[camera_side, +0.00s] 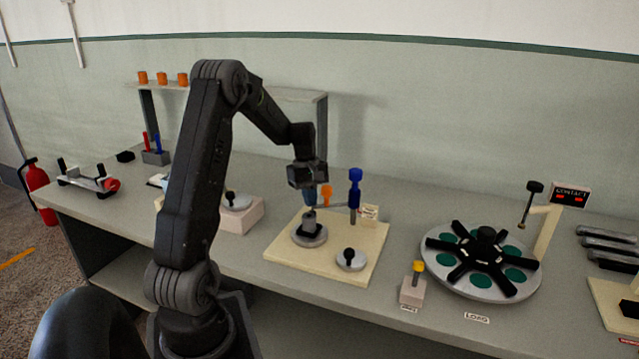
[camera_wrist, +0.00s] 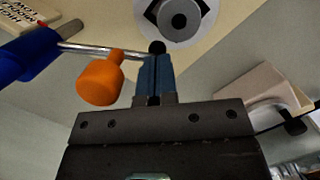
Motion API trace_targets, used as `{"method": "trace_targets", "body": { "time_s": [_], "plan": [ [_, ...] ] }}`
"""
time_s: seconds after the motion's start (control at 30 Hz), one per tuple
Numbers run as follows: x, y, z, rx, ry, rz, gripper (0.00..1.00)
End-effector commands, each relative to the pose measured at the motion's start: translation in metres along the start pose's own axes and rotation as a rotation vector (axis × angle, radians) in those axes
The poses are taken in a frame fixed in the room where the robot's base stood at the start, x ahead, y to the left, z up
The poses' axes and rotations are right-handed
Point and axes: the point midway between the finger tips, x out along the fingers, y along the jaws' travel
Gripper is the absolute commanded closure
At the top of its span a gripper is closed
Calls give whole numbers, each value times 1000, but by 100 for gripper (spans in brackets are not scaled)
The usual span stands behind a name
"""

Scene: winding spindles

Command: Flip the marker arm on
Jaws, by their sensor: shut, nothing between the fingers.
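On a cream board (camera_side: 283,257), a blue post (camera_side: 355,190) carries a thin silver rod that reaches left toward the gripper. I take this rod (camera_wrist: 92,49) to be the marker arm. An orange knob (camera_side: 326,196) sits on it; in the wrist view the orange knob (camera_wrist: 102,82) hangs beside the rod. The rod ends in a small black ball (camera_wrist: 157,47). My gripper (camera_wrist: 154,62) is shut and empty, its blue-grey fingertips right by the ball; contact cannot be told. In the side view my gripper (camera_side: 310,200) points down above the spindle disc (camera_side: 309,238).
A smaller disc with a black knob (camera_side: 350,260) is on the board. To the right are a yellow-topped switch (camera_side: 412,285), a large turntable (camera_side: 481,260) and a black-headed lever near the CONTACT sign (camera_side: 570,195). A pale block (camera_side: 240,213) stands left of the board.

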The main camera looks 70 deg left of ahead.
Motion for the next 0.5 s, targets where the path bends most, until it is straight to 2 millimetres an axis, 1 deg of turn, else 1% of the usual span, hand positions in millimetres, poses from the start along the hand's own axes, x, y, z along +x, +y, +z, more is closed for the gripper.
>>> {"method": "trace_targets", "body": {
  "time_s": [0.2, 0.5],
  "plan": [
    [2, -3, 8, -65, 0, 12, 100],
    [2, -3, 10, -88, 0, 16, 100]
  ]
}}
